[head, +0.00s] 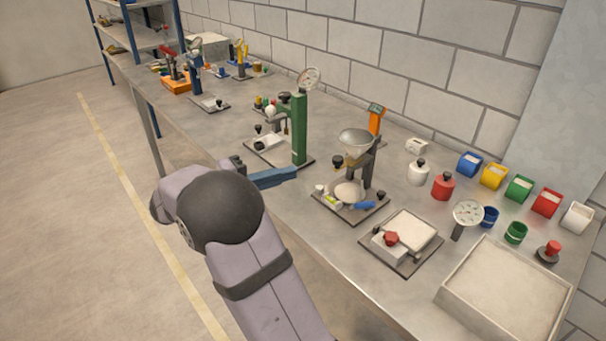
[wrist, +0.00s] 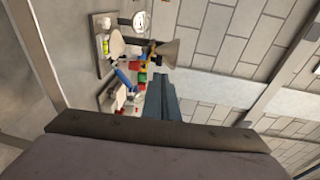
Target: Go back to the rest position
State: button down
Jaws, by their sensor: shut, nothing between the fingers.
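My gripper (head: 290,174) shows in the head view as blue-grey fingers, shut and empty, pointing right in front of the table's long front edge. It is left of the stand with a metal funnel (head: 355,141) and in front of the green press (head: 299,130). In the wrist view the fingers (wrist: 158,88) lie together as one dark bar, with nothing between them. The funnel (wrist: 167,52) shows beyond them. The shallow pale tray of sand (head: 452,297) is at the near right of the table, far from my gripper.
A balance plate with a red knob (head: 391,238) and a dial gauge (head: 467,212) stand right of the funnel stand. Coloured bins (head: 519,188) line the wall. A blue shelf rack (head: 100,45) stands at the far left. The floor left of the table is clear.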

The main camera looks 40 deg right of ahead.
jog(key=shift+w+a+r+b, duration=0.1)
jog(key=shift+w+a+b, duration=0.1)
jog(key=shift+a, duration=0.65)
jog(key=shift+w+a+r+b, duration=0.1)
jog(key=shift+a+b, duration=0.05)
jog(key=shift+a, duration=0.7)
